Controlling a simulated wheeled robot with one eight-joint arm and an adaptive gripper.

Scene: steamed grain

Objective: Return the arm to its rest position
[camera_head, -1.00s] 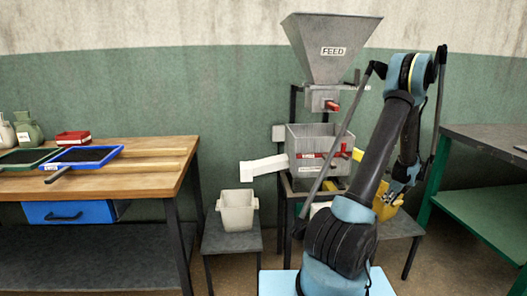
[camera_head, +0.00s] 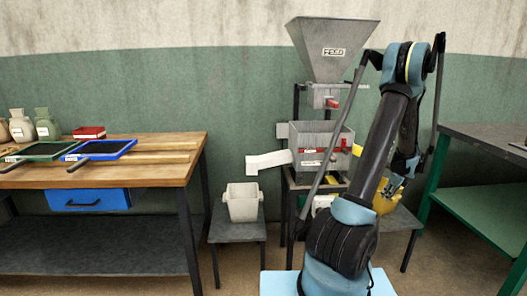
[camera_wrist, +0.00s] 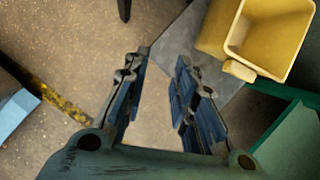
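My arm is raised in front of the feed machine, bent at the top, with its forearm hanging down on the right. My gripper (camera_head: 394,186) hangs low beside a yellow bin (camera_head: 387,204), partly hidden behind my arm in the head view.
The feed hopper (camera_head: 333,52) stands above a grey box (camera_head: 322,135) with a white chute (camera_head: 268,161). A pale bucket (camera_head: 242,204) sits on a low stand. A wooden bench (camera_head: 150,172) is at left, a green-framed table (camera_head: 484,202) at right.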

